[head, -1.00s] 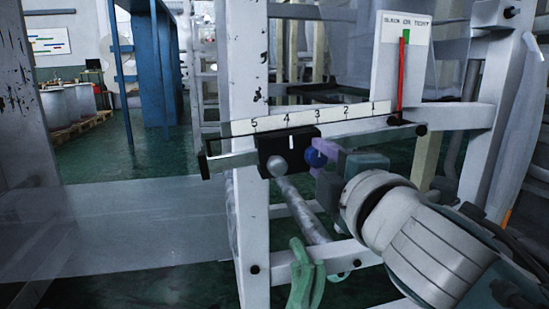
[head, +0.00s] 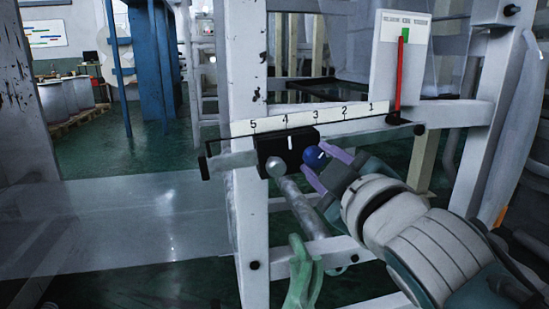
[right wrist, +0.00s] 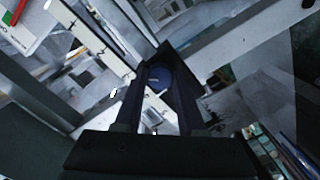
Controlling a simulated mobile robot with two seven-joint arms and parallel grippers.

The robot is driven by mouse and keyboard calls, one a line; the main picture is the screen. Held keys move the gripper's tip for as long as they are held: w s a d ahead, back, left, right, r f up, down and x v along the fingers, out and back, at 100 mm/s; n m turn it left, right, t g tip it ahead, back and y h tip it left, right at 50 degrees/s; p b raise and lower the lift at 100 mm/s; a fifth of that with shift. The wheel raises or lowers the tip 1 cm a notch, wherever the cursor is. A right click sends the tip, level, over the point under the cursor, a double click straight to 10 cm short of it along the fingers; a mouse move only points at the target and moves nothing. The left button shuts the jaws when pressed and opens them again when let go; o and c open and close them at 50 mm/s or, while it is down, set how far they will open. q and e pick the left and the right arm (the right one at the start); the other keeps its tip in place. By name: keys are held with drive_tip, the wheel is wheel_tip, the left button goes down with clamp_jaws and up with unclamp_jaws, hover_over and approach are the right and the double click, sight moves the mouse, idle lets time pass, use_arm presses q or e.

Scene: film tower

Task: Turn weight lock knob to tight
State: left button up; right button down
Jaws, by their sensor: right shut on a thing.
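The blue round lock knob (head: 317,157) sits on the right side of the black weight block (head: 287,150), which is on the scale beam near mark 4. A short white mark shows on the knob. My right gripper (head: 320,165) reaches in from the right, its purple fingers tilted and shut on the knob. The right wrist view shows the blue knob (right wrist: 158,78) between the dark fingers.
The numbered scale (head: 330,117) runs above the beam to a red pointer (head: 398,75) under a sign with a green mark (head: 405,33). White frame posts (head: 248,90) stand close by.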

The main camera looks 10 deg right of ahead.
idle(0.4)
drive_tip(key=c, duration=0.5)
unclamp_jaws()
drive_tip(key=s+p, duration=0.2)
drive_tip(key=s, duration=0.8)
drive_tip(key=shift+d+r, duration=0.15)
drive_tip(key=shift+r, duration=0.05)
